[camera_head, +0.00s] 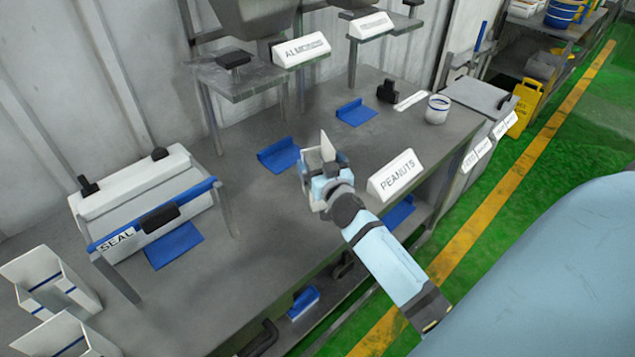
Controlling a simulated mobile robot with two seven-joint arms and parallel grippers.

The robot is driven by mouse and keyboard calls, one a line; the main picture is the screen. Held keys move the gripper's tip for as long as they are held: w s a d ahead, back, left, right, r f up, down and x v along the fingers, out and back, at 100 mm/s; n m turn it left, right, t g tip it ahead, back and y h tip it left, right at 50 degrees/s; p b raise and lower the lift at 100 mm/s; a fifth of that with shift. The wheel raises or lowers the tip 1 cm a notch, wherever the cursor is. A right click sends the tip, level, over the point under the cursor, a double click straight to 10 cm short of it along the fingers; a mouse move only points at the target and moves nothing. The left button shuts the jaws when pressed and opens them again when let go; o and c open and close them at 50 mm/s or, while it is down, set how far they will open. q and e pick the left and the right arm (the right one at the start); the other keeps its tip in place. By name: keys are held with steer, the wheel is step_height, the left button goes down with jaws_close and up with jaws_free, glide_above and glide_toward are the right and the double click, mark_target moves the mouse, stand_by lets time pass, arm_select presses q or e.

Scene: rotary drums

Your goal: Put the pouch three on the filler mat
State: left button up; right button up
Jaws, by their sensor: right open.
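Two white, open-topped holders with blue lines, (50,284) and (65,338), stand at the lower left; I cannot tell whether either is pouch three. Blue mats with raised edges lie on the grey bench: one (279,154) by my right gripper, one (356,112) farther back, one (173,245) before the sealer. No mat reads as filler. My right gripper (322,162) is open above the bench, just right of the nearer blue mat. A pale upright piece shows at its fingertips; I cannot tell it from a finger. My left gripper is out of view.
A sealer (140,205) marked SEAL stands at the left. Dispenser stands with an ALMONDS sign (301,50) rise at the back. A PEANUTS sign (396,175) sits by the front edge. A white cup (437,109) stands at the right end. Bare bench lies between sealer and gripper.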

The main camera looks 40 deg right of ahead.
steer(key=shift+w+d, duration=0.2)
steer(key=shift+w, duration=0.5)
